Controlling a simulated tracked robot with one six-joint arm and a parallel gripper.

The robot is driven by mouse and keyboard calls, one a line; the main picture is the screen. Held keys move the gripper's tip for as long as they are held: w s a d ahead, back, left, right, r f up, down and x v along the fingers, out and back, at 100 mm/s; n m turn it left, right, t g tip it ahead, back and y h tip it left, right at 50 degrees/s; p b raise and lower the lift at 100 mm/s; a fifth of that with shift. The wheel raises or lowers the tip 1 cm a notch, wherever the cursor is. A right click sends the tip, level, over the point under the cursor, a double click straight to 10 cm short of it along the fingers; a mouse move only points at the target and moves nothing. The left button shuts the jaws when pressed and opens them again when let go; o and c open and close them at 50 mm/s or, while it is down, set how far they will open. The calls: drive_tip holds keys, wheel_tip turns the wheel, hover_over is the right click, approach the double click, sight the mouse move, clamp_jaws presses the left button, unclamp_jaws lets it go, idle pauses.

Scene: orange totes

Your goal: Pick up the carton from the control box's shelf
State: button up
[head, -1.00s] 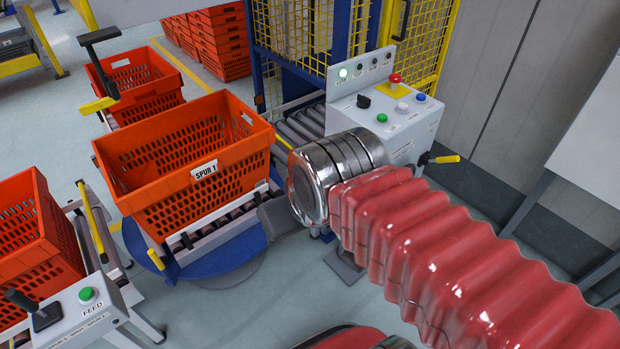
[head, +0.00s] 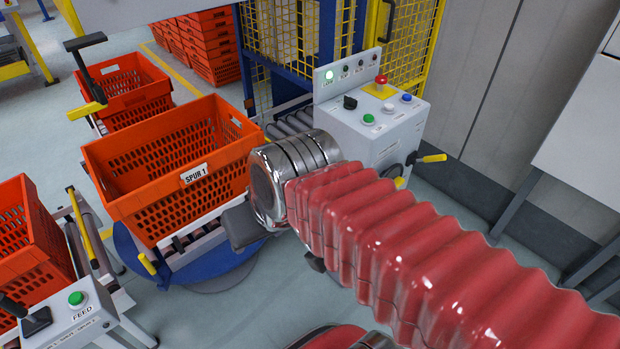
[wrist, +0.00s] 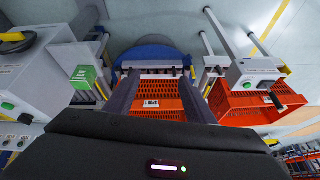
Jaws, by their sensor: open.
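A green carton (wrist: 83,77) with a pale label shows in the wrist view, beside the grey control box (wrist: 40,85), at the left of my gripper. It appears to rest on a small shelf there, but the support is hard to make out. In the head view the control box (head: 365,130) stands behind my arm, and I cannot see the carton. My gripper (wrist: 160,82) is open, with nothing between its two dark fingers. They point toward the orange tote and its roller stand, apart from the carton. In the head view only a grey part of my gripper (head: 243,226) shows.
The orange SPUR 1 tote (head: 160,165) sits on rollers over a blue round base (head: 150,262), close to my gripper. A FEED post (head: 75,318) stands at lower left. A crank with a yellow handle (head: 432,158) sticks out from the control box. A yellow mesh fence (head: 410,45) is behind.

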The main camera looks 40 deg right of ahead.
drive_tip(key=o, duration=0.7)
drive_tip(key=w+f+m+y, duration=0.1)
drive_tip(key=m, duration=0.1)
drive_tip(key=w+f+m+y, duration=0.1)
drive_tip(key=f+m, duration=0.1)
drive_tip(key=m, duration=0.1)
drive_tip(key=w+a+f+m+g+y, duration=0.1)
drive_tip(key=f+m, duration=0.1)
drive_tip(key=shift+w+f+m+y, duration=0.1)
drive_tip(key=shift+w+m+y, duration=0.05)
drive_tip(key=shift+m+y, duration=0.2)
drive_tip(key=w+d+f+m+t, duration=0.2)
drive_tip(key=w+d+m+t, duration=0.25)
drive_tip(key=d+m, duration=0.5)
drive_tip(key=w+d+f+m+t, duration=0.3)
drive_tip(key=w+d+m, duration=0.3)
drive_tip(key=d+m, duration=0.3)
drive_tip(key=d+f+m+h, duration=0.1)
drive_tip(key=d+m, duration=0.2)
drive_tip(key=s+d+f+m+t+h, duration=0.1)
drive_tip(key=d+m, duration=0.2)
drive_tip(key=d, duration=0.1)
drive_tip(key=d+f+m+t+h, duration=0.1)
drive_tip(key=d+f+m+h, duration=0.1)
drive_tip(key=d+m, duration=0.1)
drive_tip(key=shift+s+d, duration=0.2)
drive_tip(key=shift+d, duration=0.45)
